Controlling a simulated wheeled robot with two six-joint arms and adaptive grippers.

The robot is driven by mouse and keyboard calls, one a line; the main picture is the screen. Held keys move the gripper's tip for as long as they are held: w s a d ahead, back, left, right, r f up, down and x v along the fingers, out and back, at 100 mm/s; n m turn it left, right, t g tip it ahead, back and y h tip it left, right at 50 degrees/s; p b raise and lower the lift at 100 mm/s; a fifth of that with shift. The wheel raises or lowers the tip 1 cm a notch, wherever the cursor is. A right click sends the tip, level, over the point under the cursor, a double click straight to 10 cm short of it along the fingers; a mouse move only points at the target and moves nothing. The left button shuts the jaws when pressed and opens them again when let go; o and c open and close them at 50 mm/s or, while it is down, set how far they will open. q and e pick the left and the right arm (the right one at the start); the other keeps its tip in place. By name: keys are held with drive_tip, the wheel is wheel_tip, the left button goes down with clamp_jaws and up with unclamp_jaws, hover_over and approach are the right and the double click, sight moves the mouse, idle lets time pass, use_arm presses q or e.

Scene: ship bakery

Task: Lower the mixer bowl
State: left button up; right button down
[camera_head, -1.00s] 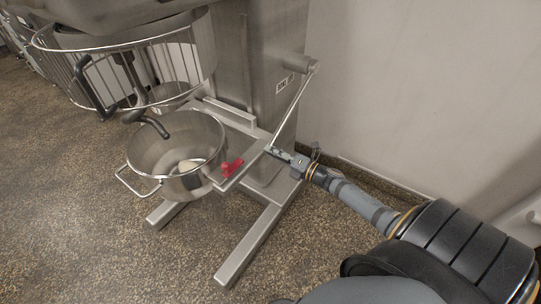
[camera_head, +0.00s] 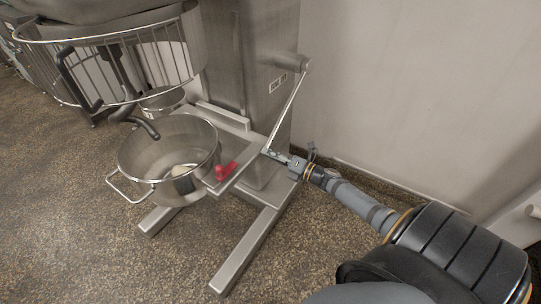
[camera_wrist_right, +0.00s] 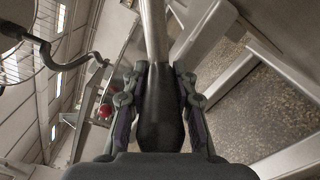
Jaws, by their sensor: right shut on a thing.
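The steel mixer bowl (camera_head: 135,158) sits in the bowl cradle at the front of the mixer, with a pale lump inside and a wire handle on its left. The dark dough hook (camera_head: 147,128) hangs at the bowl's rim. The lift lever (camera_head: 287,108) slants down from a hub on the mixer column. My right gripper (camera_head: 272,153) is at the lever's lower end. In the right wrist view its fingers close on both sides of the lever's black grip (camera_wrist_right: 160,108). My left gripper is not in view.
A wire guard (camera_head: 110,40) surrounds the space above the bowl. A red knob (camera_head: 224,171) sits on the cradle beside the bowl. The mixer's steel feet (camera_head: 250,245) extend forward on the speckled floor. A wall (camera_head: 410,80) stands right of the column.

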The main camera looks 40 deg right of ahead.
drive_tip(key=c, duration=1.4)
unclamp_jaws()
drive_tip(key=shift+d+f, duration=0.25)
drive_tip(key=shift+f, duration=0.05)
drive_tip(key=o, duration=0.4)
drive_tip(key=shift+d+f, duration=0.1)
drive_tip(key=shift+c, duration=0.2)
drive_tip(key=v, duration=1.2)
drive_tip(key=shift+r, duration=0.2)
